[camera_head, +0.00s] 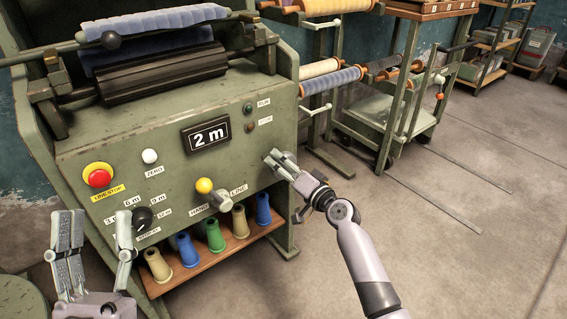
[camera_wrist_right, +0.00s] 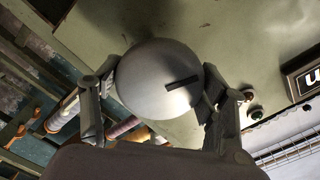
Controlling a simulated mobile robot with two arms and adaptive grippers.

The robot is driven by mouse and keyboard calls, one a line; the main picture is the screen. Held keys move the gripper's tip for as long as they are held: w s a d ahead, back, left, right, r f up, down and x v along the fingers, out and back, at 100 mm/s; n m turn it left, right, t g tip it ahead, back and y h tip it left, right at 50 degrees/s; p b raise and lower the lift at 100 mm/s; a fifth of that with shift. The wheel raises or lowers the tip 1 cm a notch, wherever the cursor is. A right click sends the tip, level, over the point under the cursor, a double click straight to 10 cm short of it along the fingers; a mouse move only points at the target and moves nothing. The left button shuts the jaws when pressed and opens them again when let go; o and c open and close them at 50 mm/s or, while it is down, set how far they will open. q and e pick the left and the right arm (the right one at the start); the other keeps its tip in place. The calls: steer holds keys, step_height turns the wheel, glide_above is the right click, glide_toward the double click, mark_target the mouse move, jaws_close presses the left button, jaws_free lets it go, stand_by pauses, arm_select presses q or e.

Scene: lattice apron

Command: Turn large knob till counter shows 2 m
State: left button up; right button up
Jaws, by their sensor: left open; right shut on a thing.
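The counter (camera_head: 206,134) on the green machine's front panel reads 2 m. The large knob (camera_wrist_right: 150,85) is a round grey disc with a dark mark on its face; in the right wrist view it sits between both fingers. In the head view my right gripper (camera_head: 279,158) is at the panel's right edge, and it hides the knob. My right gripper (camera_wrist_right: 155,105) is shut on the knob. My left gripper (camera_head: 97,243) is open and empty at the lower left, in front of the panel near a small black dial (camera_head: 142,217).
The panel also carries a red stop button (camera_head: 100,178), a white button (camera_head: 149,156), a yellow button (camera_head: 204,186) and a grey lever (camera_head: 222,200). Several coloured cones stand on a shelf (camera_head: 205,268) below.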

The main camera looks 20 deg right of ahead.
arm_select(q)
steer(key=shift+w+d+f+g+y+p, duration=0.1)
steer(key=shift+w+f+g+y+p, duration=0.2)
steer(key=shift+w+f+g, duration=0.55)
steer(key=shift+w+d+f+g+y+p, duration=0.15)
steer(key=shift+w+f+g+y, duration=0.15)
steer(key=shift+w+f+g, duration=0.5)
arm_select(e)
steer(key=shift+m, duration=1.6)
arm_select(q)
steer(key=shift+s+a+f+t, duration=0.1)
steer(key=shift+s+f+t, duration=0.05)
steer(key=shift+t, duration=0.1)
arm_select(e)
steer(key=o, duration=1.2)
steer(key=v, duration=1.2)
